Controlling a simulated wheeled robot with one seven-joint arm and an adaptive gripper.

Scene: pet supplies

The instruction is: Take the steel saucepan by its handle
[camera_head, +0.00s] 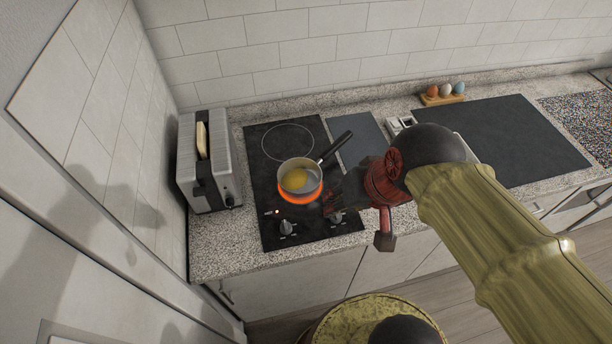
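The steel saucepan (285,185) stands on the lit front burner of the black cooktop, whose glowing orange ring shows around its base. A yellow, rounded thing (296,179) lies inside it. Its black handle (337,146) points up and to the right, toward the back. My gripper (332,204) is dark and lies to the right of the pan in the picture, nearer the front than the handle. It appears apart from the handle. Its fingers are small and dark against the cooktop, so I cannot tell whether they are open or shut.
A steel toaster (226,174) with bread stands left of the cooktop (265,222). A dark grey board (352,137) lies behind the handle. Several eggs in a wooden holder (442,99) stand at the back right. A large black panel (510,140) covers the counter to the right.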

